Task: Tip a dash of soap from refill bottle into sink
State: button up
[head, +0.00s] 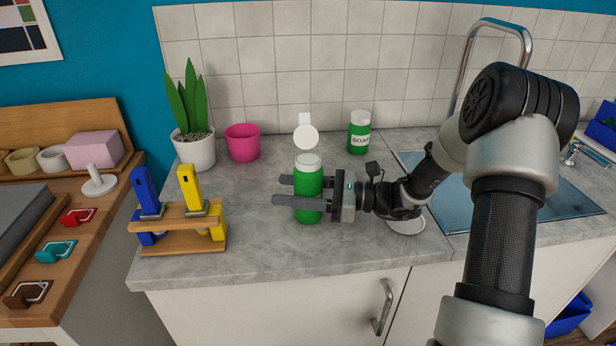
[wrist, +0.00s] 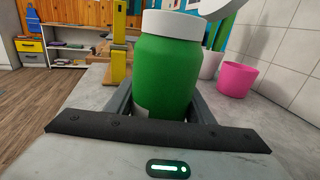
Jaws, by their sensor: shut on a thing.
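A green bottle with a white cap (head: 308,182) stands upright on the grey counter, and my gripper (head: 290,191) is shut on its body from the right. It fills the middle of the wrist view (wrist: 165,75), with dark fingers at both sides. A second green bottle, lettered SOAP (head: 359,134), stands further back by the tiled wall. The blue-grey sink (head: 468,203) is set into the counter at the right, partly hidden behind my arm.
A rack with blue and yellow tools (head: 178,238) stands at the counter's left front. A pink pot (head: 242,143), a potted plant (head: 195,150) and a white round-headed item (head: 305,135) are behind. A white disc (head: 406,226) lies under my wrist. A tall tap (head: 525,45) rises behind the sink.

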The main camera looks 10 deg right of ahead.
jog(key=shift+r, duration=0.15)
notch_tip(320, 180, up, 5)
jog(key=p, duration=0.4)
dwell(0.4)
jog(key=s+d+f+m+t, duration=0.1)
jog(key=d, duration=0.2)
jog(key=s+d+f+m+t+h, duration=0.1)
jog(key=d+t, duration=0.1)
jog(key=d, duration=0.1)
jog(key=s+d+f+m+t+h, duration=0.1)
jog(key=s+d+t, duration=0.1)
jog(key=d, duration=0.2)
jog(key=shift+m, duration=0.4)
notch_tip(320, 180, up, 9)
jog(key=p, duration=1.6)
jog(key=shift+s+d+f+t+h, duration=0.2)
jog(key=shift+d+t+h, duration=0.1)
jog(key=shift+d+t, duration=0.1)
